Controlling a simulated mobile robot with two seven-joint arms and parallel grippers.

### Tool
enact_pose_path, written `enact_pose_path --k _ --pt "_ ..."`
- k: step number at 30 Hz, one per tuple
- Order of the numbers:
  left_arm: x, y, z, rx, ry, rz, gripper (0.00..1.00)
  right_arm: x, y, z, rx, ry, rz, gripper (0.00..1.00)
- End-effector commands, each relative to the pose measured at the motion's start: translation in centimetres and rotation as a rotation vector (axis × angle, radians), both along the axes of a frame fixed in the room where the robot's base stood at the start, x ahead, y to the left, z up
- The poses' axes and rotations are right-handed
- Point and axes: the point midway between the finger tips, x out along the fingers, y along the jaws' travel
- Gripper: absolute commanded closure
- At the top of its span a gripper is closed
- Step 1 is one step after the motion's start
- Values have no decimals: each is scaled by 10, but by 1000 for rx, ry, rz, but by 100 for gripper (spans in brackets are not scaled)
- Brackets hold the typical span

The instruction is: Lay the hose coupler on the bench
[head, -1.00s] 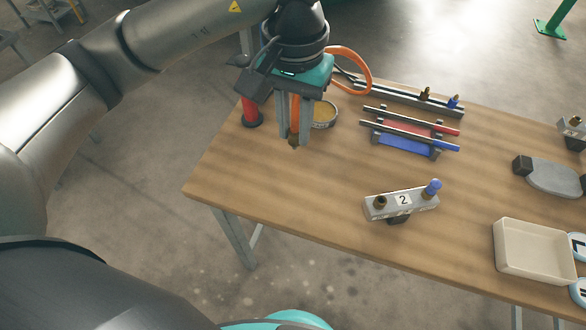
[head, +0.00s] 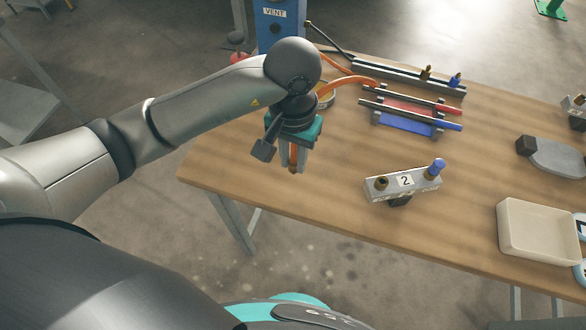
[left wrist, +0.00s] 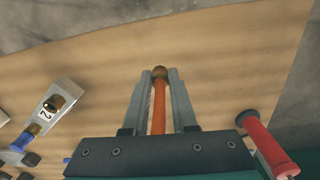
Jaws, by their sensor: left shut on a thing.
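My left gripper (head: 293,168) points down over the left part of the wooden bench (head: 330,205). It is shut on the hose coupler, whose brassy brown end (left wrist: 160,73) shows between the fingertips in the left wrist view. The orange hose (left wrist: 159,110) runs back between the fingers. In the head view the hose (head: 350,82) arches behind the gripper toward the back of the bench. The coupler is mostly hidden by the fingers in the head view. I cannot tell its exact height above the bench. My right gripper is not in view.
A grey block marked 2 (head: 405,182) stands right of the gripper. A cream tray (head: 535,258) sits at right. A red-handled object (left wrist: 262,135) stands near the bench edge.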

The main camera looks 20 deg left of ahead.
Motion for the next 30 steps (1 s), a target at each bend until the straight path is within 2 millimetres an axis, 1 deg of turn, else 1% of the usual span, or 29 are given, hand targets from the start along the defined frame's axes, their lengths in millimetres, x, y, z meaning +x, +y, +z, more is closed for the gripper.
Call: enact_pose_path --k 6,9,17,21,22,27,30 --pt "-1 0 -32 1 5 3 100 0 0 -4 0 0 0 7" --pt "-1 0 -41 0 3 1 100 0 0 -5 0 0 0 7" --pt "0 0 -42 0 0 0 100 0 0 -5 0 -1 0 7" --pt "0 0 -46 1 0 0 100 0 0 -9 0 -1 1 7" --pt "0 0 -46 1 1 0 72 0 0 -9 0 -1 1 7" --pt "0 0 -45 1 1 0 53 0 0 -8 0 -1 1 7" --pt "0 0 -45 1 1 0 45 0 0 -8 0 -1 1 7"
